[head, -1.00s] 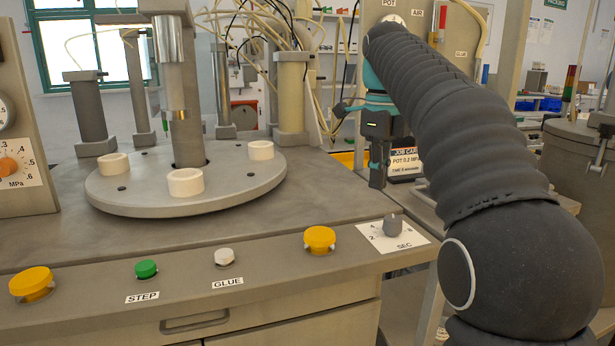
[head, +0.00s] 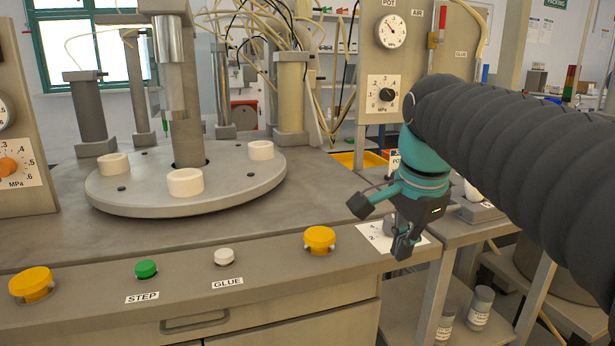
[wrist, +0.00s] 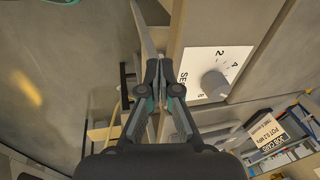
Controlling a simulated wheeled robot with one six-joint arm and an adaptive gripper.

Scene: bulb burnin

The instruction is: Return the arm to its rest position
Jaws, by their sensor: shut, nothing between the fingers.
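My gripper (head: 402,246) hangs in front of the right end of the machine's front panel, fingers down, shut and empty. In the head view it partly hides the grey SEC knob (head: 389,226) and its white scale plate (head: 372,237). In the wrist view the closed fingertips (wrist: 158,70) are beside the SEC plate (wrist: 204,72), and the knob (wrist: 214,84) is to their right. I cannot tell whether the fingers touch anything. My arm comes in from the right edge of the head view.
A round table (head: 230,192) with white rings stands left. The panel carries yellow buttons (head: 319,238), a green STEP button (head: 146,268) and a white GLUE button (head: 224,256). A side bench right holds a job card (wrist: 281,131); grey-lidded bottles (head: 480,308) stand below.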

